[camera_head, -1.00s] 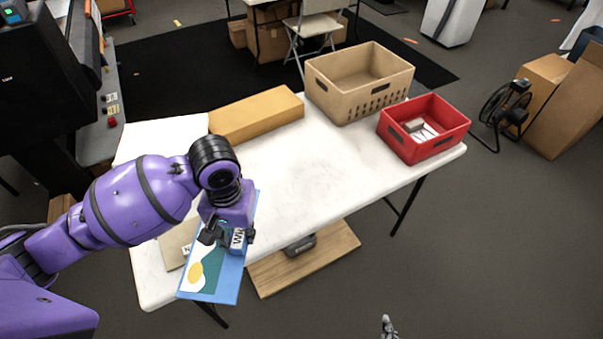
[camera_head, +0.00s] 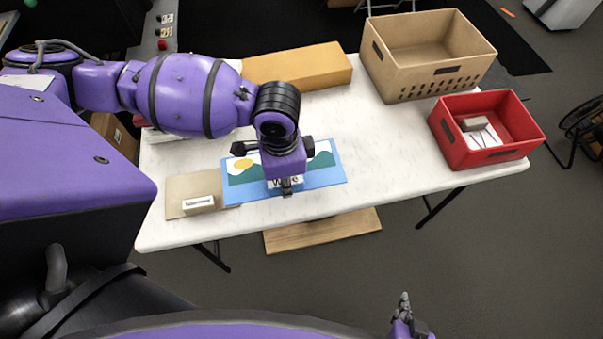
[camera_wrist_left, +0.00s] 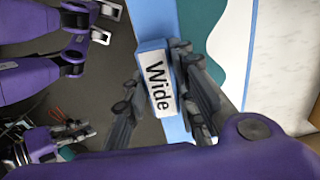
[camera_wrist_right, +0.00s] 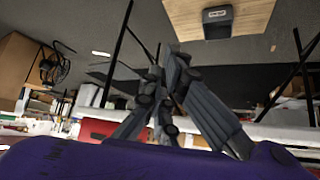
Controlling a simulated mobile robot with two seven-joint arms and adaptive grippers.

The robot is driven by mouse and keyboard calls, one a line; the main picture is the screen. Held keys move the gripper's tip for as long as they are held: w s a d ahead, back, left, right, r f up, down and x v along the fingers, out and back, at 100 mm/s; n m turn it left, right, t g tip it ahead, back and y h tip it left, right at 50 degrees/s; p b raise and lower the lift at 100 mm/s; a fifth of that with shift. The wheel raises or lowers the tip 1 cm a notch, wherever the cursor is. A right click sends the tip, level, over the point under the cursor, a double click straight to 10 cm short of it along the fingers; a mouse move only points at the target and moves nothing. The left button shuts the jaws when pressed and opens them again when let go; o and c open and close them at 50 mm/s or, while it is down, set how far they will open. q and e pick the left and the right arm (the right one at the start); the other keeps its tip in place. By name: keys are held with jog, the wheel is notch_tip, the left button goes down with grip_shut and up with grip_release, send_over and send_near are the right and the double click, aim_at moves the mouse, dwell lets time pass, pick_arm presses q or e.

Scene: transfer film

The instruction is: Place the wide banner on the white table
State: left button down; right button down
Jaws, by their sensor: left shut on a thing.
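The wide banner (camera_head: 326,172), a blue-edged picture panel with green hills and a yellow sun, is over the front left part of the white table (camera_head: 400,160). I cannot tell whether it touches the top. Its label block reads "Wide" in the left wrist view (camera_wrist_left: 158,85). My left gripper (camera_head: 284,184) is shut on that block, one finger on each side; its wrist hides the panel's middle. My right gripper (camera_head: 403,304) is low in front of the table, empty, its fingers together; they also show in the right wrist view (camera_wrist_right: 168,75).
A tan panel with a small label (camera_head: 185,190) lies left of the banner, partly hidden by it. A tan box (camera_head: 305,67) lies behind. A tan crate (camera_head: 430,45) and a red bin (camera_head: 480,150) stand at the right. The table's middle right is clear.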

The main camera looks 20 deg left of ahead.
pick_arm(q)
jog(key=w+f, duration=0.3)
jog(key=w, duration=0.1)
jog(key=w+f, duration=0.2)
jog(key=shift+d+f+b, duration=0.3)
jog(key=shift+d+b, duration=0.05)
jog(key=shift+b, duration=0.05)
jog(key=shift+w+f, duration=0.35)
jog(key=shift+f, duration=0.05)
jog(key=shift+w+f, duration=0.2)
jog(key=shift+f, duration=0.1)
notch_tip(320, 180, down, 2)
jog(key=shift+f, duration=0.4)
pick_arm(e)
jog(key=shift+d+f, duration=0.45)
jog(key=shift+f, duration=0.05)
pick_arm(q)
jog(key=shift+f, duration=0.2)
jog(key=c, duration=1.5)
grip_release()
jog(key=shift+o, duration=0.2)
